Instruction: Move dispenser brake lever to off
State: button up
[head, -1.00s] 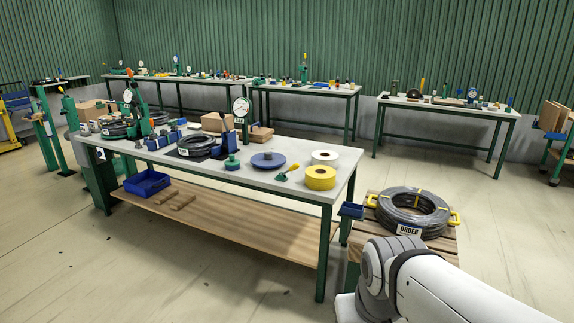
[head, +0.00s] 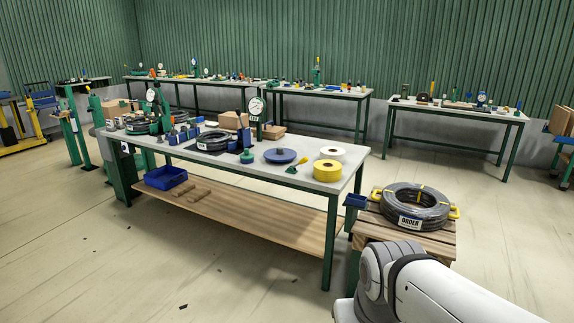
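A small green lever-like piece with a yellow tip (head: 298,168) sits on the near workbench (head: 330,187), beside the yellow roll (head: 328,171). It may be the dispenser brake lever, but it is too small to tell, and so is its setting. A blue disc (head: 280,156) lies to its left and a white roll (head: 331,152) behind the yellow one. My arm shows at the lower right, well apart from the bench. My gripper is out of view.
A wooden stand (head: 382,226) at the right holds a black coil (head: 415,205) labelled ORDER, with a small blue bin (head: 355,201) at its side. A blue crate (head: 166,177) is on the bench's lower shelf. The floor in front is mostly clear.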

aim_at(303, 160)
jog(key=u, duration=0.05)
jog(key=k, duration=0.4)
jog(key=z, duration=0.2)
jog(key=i, duration=0.9)
jog(key=u, duration=0.5)
jog(key=i, duration=2.45)
jog(key=z, duration=0.3)
